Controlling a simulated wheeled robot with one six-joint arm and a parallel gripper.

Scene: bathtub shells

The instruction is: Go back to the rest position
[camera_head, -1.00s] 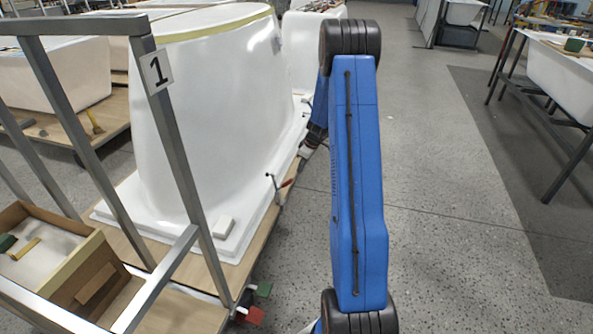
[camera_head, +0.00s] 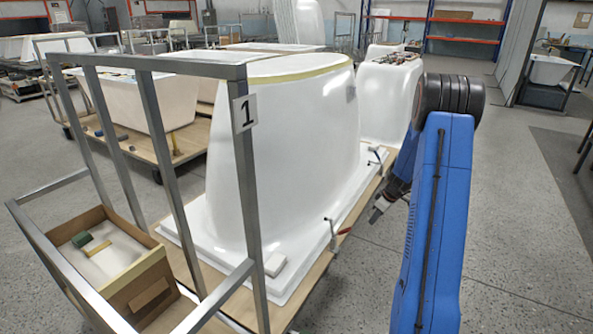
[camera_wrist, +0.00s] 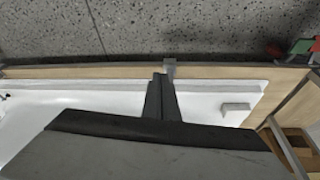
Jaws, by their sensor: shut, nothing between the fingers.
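In the wrist view my gripper's dark fingers (camera_wrist: 162,95) are together with nothing held. They point toward the wooden board edge, over the white flange of the tub. The white bathtub shell (camera_head: 285,150) stands upside down on the wooden trolley board (camera_head: 235,305). I cannot tell whether the fingers touch anything. Part of the gripper is hidden behind my arm.
A small white block (camera_head: 275,264) and a red-handled clamp (camera_head: 337,231) are on the shell's flange. The grey metal frame (camera_head: 160,150) and a wooden box (camera_head: 110,262) stand at the left. Free grey floor (camera_head: 520,225) lies to the right.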

